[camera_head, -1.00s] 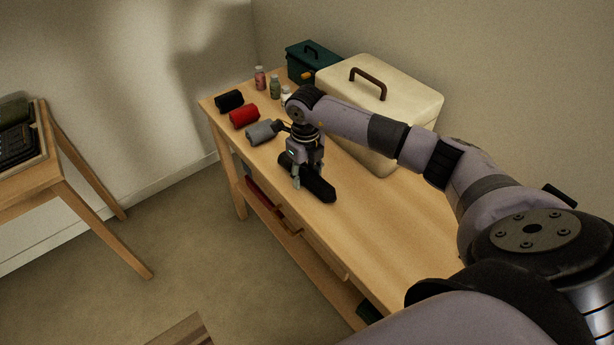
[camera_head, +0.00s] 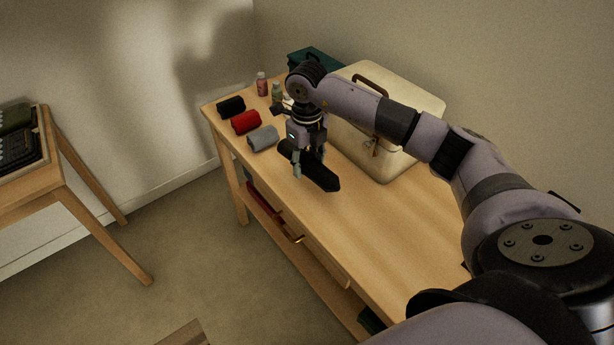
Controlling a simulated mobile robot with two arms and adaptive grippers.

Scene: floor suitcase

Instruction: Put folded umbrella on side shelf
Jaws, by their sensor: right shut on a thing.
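The folded umbrella is a long black bundle (camera_head: 320,174) in the head view, over the wooden table. My right gripper (camera_head: 308,166) points down and is shut around it near its back end. The umbrella seems held a little above the tabletop, its front end pointing toward the lower right. A low wooden shelf (camera_head: 328,290) runs under the table's top; I cannot tell whether it is the side shelf. My left gripper is out of view.
Black (camera_head: 231,107), red (camera_head: 246,122) and grey (camera_head: 263,138) rolls lie at the table's left end. Small bottles (camera_head: 262,84) stand behind. A cream case (camera_head: 392,115) and dark green box (camera_head: 312,60) stand at the back. The tabletop's near right is clear.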

